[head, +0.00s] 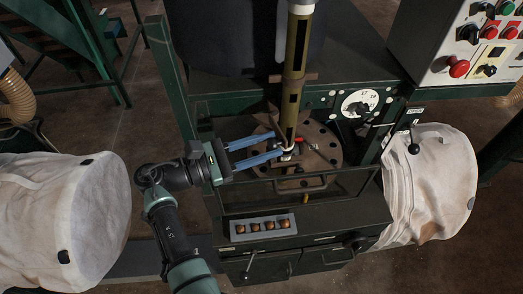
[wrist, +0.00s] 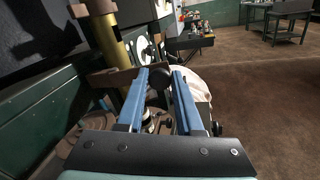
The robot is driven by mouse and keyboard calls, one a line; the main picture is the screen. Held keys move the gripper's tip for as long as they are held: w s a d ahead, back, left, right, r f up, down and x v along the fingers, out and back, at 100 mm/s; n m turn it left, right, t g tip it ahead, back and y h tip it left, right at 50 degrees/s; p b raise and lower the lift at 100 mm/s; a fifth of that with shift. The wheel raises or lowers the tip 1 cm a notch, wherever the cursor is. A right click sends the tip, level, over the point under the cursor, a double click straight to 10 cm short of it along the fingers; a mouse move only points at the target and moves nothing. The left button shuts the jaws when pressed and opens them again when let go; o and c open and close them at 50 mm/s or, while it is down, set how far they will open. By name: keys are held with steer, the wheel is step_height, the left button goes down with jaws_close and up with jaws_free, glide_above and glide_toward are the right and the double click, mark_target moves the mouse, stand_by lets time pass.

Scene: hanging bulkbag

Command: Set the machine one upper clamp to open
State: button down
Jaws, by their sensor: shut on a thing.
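My gripper (head: 279,142) reaches in from the left at the foot of a brass column (head: 292,84), over a round drilled plate (head: 325,158). Its two blue fingers are a little apart, closed on a dark round knob (wrist: 159,78) between the fingertips in the wrist view. The knob seems to be a clamp handle, but its shaft is mostly hidden. A small red-tipped part (head: 300,141) sits just right of the fingertips. The pictures do not clearly show which part is the upper clamp or its position.
A white dial (head: 360,103) is on the machine's panel. A lever with a black knob (head: 414,148) stands at the right. A control box (head: 470,45) is at upper right. White bags (head: 60,220) (head: 430,185) flank the machine. A tray of brown knobs (head: 263,227) lies in front.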

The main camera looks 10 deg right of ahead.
stand_by(0.4)
steer(key=c, duration=0.5)
jaws_free()
steer(key=shift+c, duration=0.2)
step_height(320, 180, up, 10)
